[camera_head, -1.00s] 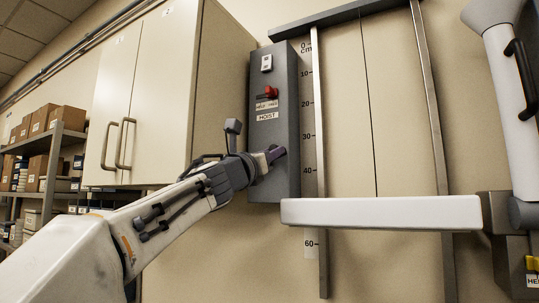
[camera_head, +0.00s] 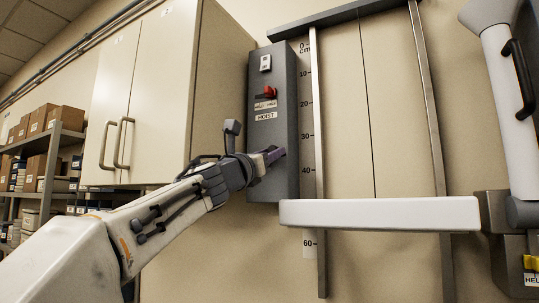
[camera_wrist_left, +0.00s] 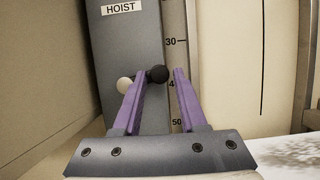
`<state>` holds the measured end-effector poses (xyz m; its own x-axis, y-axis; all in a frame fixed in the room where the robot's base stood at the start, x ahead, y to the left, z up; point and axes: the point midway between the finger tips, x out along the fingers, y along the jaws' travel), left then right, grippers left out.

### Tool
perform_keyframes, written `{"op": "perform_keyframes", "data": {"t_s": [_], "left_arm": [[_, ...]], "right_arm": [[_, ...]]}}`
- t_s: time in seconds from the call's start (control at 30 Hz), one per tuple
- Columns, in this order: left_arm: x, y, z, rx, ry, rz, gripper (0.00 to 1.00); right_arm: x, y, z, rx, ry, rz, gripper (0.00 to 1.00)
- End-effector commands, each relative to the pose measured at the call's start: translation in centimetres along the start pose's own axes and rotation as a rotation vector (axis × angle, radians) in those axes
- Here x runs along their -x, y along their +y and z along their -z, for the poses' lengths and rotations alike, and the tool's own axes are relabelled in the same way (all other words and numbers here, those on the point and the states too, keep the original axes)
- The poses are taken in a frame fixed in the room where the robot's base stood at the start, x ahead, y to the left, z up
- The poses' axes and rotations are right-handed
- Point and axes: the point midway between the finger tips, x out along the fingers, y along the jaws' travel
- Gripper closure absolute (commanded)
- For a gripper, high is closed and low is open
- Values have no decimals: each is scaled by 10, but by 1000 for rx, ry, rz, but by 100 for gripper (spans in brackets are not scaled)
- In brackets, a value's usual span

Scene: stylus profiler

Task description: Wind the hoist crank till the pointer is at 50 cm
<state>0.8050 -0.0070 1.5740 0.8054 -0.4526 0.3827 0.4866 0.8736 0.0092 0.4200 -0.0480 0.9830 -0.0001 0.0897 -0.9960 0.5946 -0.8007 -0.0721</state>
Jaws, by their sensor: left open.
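The grey hoist box (camera_head: 273,135), labelled HOIST, is on the wall. My left gripper (camera_head: 277,155) is at its lower front. In the left wrist view the gripper (camera_wrist_left: 159,73) is open, its purple fingers pointing at the box. A round black knob (camera_wrist_left: 157,74), apparently the crank's handle, shows between the fingertips, close to the left one; I cannot tell whether they touch. A pale round part (camera_wrist_left: 124,85) lies left of it. The centimetre scale (camera_head: 308,150) runs down beside the box. I cannot make out the pointer. My right gripper is not in view.
A white horizontal beam (camera_head: 380,213) crosses in front of the scale between the 40 and 60 marks. Metal rails (camera_head: 434,120) stand behind it. A cream cabinet (camera_head: 150,100) is left of the box. A red knob (camera_head: 270,92) sits higher on the box.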

Motion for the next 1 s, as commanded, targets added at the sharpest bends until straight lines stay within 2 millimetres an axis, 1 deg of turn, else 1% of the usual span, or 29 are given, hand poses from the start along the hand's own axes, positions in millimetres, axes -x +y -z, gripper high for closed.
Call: {"op": "perform_keyframes", "data": {"t_s": [0.07,0.17,0.3,0.4,0.5,0.6,0.77,1.0], "left_arm": [[5,0,1,0,-1,0,59],[19,0,3,-1,-2,-1,59],[47,0,4,-2,-2,-2,59],[68,0,3,-3,-2,-2,59],[84,0,3,-2,-1,-2,59],[96,0,1,-2,-1,-1,59],[104,0,0,-1,0,0,59],[104,0,0,0,0,0,59]], "right_arm": [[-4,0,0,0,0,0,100],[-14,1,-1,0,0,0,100],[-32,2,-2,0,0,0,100],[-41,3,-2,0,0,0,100],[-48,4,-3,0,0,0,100],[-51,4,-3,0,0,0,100],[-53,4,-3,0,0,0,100],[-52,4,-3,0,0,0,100]]}}
